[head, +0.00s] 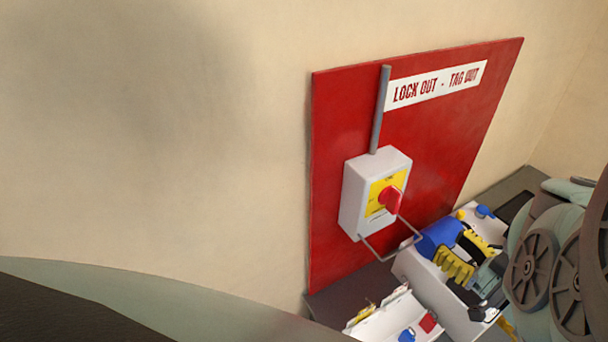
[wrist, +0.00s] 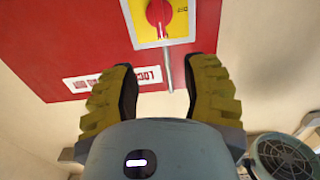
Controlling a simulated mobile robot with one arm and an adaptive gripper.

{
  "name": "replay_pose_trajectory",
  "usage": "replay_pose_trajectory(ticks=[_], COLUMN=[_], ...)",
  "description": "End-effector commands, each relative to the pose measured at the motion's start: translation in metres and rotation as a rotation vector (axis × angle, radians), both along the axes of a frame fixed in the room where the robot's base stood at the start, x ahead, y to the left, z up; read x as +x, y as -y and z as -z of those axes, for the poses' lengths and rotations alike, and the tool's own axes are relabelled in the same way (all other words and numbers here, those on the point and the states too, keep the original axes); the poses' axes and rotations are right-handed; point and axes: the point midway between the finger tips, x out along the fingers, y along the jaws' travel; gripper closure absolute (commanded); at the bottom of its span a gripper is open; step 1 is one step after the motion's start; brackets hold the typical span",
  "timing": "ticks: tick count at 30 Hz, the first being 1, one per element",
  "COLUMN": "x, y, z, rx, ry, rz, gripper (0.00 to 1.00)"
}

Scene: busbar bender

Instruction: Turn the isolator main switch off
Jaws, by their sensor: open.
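The isolator main switch is a light grey box (head: 362,200) on a red board. It has a yellow face plate and a red rotary knob (head: 391,200). In the wrist view the red knob (wrist: 160,14) shows at the top edge, partly cut off, its grip bar roughly in line with the grey conduit. Small lettering beside it is too unclear to read surely. My gripper (head: 458,250) has yellow ridged fingers and is to the lower right of the switch in the head view. In the wrist view my gripper (wrist: 163,68) is open and empty, apart from the knob.
The red board (head: 450,135) carries a "LOCK OUT - TAG OUT" label (head: 436,84). A grey conduit (head: 380,110) rises from the box. A wire loop (head: 375,250) juts out beneath it. White bins (head: 425,278) with blue, red and yellow items stand below.

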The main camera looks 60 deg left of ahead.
Motion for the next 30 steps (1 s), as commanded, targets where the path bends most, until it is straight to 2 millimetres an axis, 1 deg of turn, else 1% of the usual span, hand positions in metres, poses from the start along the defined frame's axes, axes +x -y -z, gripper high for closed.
replay_pose_trajectory(ticks=[5,7,24,30], x=[-0.001,0.000,0.006,0.009], y=[-0.013,-0.022,-0.110,-0.137], z=[-0.003,-0.004,-0.004,-0.002], rx=[0.008,0.007,0.007,0.006], ry=[-0.006,-0.005,-0.003,-0.002], rz=[-0.010,-0.008,-0.006,-0.004], gripper=[0.54,0.54,0.54,0.54])
